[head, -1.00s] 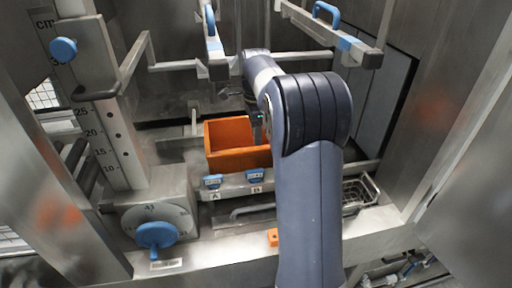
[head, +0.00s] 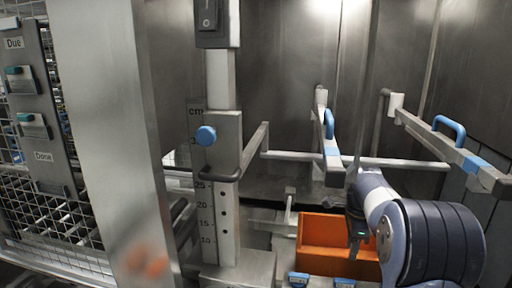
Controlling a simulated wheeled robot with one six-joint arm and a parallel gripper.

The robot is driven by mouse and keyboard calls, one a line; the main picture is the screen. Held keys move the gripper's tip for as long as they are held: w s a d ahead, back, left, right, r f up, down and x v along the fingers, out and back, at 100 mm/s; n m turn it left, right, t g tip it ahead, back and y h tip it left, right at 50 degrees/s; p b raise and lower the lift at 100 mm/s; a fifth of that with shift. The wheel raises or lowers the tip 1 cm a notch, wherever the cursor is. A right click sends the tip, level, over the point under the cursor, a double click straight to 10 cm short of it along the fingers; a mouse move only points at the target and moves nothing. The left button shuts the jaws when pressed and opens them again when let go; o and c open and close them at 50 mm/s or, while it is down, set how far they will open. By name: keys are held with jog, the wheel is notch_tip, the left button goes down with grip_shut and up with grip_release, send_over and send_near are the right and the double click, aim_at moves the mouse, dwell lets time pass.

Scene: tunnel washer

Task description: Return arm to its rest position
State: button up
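My arm stands at the right of the head view, its thick dark bend in front and its grey-white forearm reaching back. My gripper (head: 357,244) hangs down at the arm's far end, at the orange bin (head: 318,229). The fingers are small, dark and partly hidden, so I cannot see whether they are open or shut or hold anything. The bin's right part is hidden behind my arm.
A height scale column (head: 223,190) with a blue knob (head: 206,135) stands left of the bin. Rails with blue handles (head: 329,124) (head: 448,125) lie above and behind my arm. A metal post (head: 105,130) and a wire rack (head: 45,215) stand at the left.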

notch_tip(320, 180, down, 4)
jog(key=shift+r+p, duration=0.25)
jog(key=shift+p, duration=0.95)
jog(key=shift+r+p, duration=0.5)
jog(key=shift+r, duration=0.25)
